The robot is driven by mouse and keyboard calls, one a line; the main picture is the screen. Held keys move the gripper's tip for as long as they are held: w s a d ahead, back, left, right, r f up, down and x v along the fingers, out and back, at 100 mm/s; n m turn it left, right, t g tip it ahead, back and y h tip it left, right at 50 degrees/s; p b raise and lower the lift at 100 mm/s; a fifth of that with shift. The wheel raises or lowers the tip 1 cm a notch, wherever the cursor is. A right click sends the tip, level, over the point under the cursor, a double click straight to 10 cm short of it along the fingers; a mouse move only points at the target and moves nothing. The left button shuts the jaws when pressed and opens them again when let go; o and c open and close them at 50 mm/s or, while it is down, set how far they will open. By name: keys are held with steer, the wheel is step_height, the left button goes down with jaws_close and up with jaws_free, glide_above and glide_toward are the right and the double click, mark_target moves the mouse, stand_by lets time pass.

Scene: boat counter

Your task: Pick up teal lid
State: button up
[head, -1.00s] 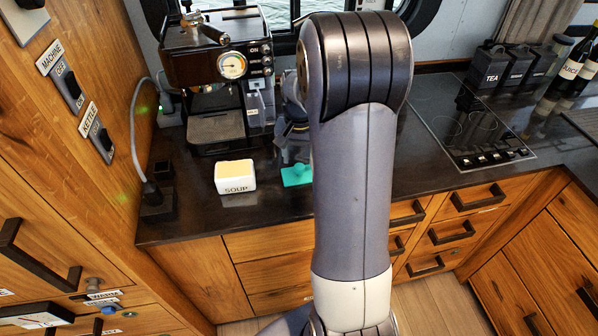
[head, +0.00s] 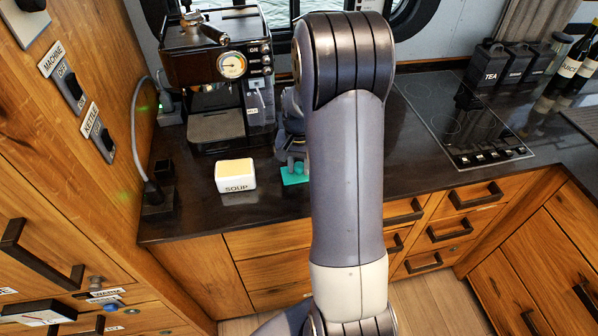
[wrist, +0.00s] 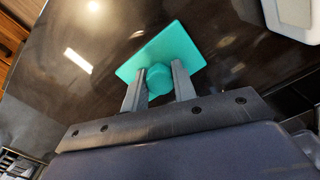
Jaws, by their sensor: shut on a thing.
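The teal lid (head: 294,174) is a flat square plate with a round knob, on the dark counter just right of the soup container. In the wrist view the lid (wrist: 178,44) shows its knob between the two fingers. My gripper (wrist: 160,82) is shut on that knob. In the head view my gripper (head: 295,155) is over the lid, partly hidden by my own arm. I cannot tell whether the lid touches the counter.
The white soup container (head: 235,178) stands close to the left of the lid. The coffee machine (head: 225,80) is behind it. A cooktop (head: 460,120) and black canisters (head: 515,65) are to the right. The counter's front edge is near.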

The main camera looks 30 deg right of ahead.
steer(key=shift+c, duration=1.4)
